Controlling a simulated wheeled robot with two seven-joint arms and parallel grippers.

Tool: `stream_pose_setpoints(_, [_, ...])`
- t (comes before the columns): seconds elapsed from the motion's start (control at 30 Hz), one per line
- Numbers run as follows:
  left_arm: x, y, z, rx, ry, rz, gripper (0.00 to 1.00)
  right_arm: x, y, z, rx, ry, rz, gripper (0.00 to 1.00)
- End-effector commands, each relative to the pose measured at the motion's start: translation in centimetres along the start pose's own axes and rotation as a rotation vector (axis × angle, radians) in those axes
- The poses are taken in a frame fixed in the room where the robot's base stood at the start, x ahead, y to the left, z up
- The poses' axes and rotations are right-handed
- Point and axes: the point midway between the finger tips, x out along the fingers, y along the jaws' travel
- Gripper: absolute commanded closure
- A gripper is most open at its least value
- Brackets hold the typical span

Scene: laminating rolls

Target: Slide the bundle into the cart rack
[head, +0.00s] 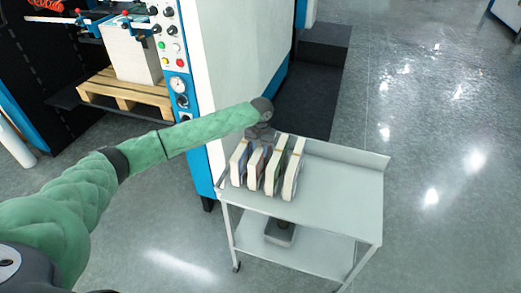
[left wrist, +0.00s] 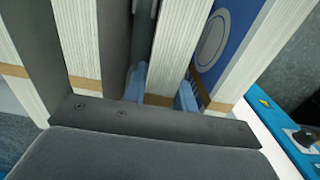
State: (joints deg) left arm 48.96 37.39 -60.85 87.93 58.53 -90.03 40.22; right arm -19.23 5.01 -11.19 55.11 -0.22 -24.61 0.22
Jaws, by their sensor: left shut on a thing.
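Several white bundles with brown bands stand upright side by side on the top shelf of the grey cart (head: 335,185), near its left end; one is the rightmost bundle (head: 292,172). My left gripper (head: 262,133) is at the far ends of this row; its fingertips are hidden there in the head view. In the left wrist view its bluish finger pads (left wrist: 160,90) lie on both sides of one bundle (left wrist: 180,45), shut on it. Other bundles stand close on either side. Dark grey upright faces show between some bundles. Rack slots cannot be made out clearly.
The right part of the cart's top is clear, with a raised edge at the back. A dark grey object (head: 280,232) sits on the lower shelf. A white and blue machine (head: 235,65) stands close behind the cart on the left. Open floor lies to the right.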

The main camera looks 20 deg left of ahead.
Motion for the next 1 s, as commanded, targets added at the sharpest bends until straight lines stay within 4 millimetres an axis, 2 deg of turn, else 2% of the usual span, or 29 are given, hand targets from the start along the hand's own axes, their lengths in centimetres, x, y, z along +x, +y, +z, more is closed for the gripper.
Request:
stream_pose_setpoints(0.1, [-0.1, 0.0, -0.1, 0.0, 0.001, 0.001, 1.0, 0.0, 1.0, 0.4, -0.004, -0.004, 0.008, 0.64])
stream_pose_setpoints(0.13, [-0.1, 0.0, -0.1, 0.0, 0.001, 0.001, 0.67, 0.0, 1.2, 0.5, -0.005, -0.005, 0.01, 0.64])
stream_pose_setpoints(0.23, [-0.1, 0.0, 0.0, 0.0, 0.001, 0.0, 0.47, 0.1, 1.5, 0.7, -0.005, -0.009, 0.013, 0.64])
stream_pose_setpoints(0.63, [-0.5, 0.0, 0.0, 0.0, 0.001, 0.0, 0.47, 0.5, -0.2, 0.5, 0.001, -0.01, -0.001, 0.64])
stream_pose_setpoints(0.7, [-1.2, 0.0, -0.1, 0.0, 0.002, 0.001, 0.47, 0.7, -0.5, 0.0, 0.002, -0.009, -0.004, 0.64])
stream_pose_setpoints(0.8, [-2.7, 0.0, -0.1, 0.001, 0.003, 0.0, 0.47, 0.1, -0.2, -2.5, 0.0, 0.016, -0.001, 0.64])
stream_pose_setpoints(1.0, [-5.7, 0.0, -0.1, 0.0, 0.002, 0.001, 0.47, -1.1, -0.5, -4.4, 0.006, 0.011, -0.005, 0.64])
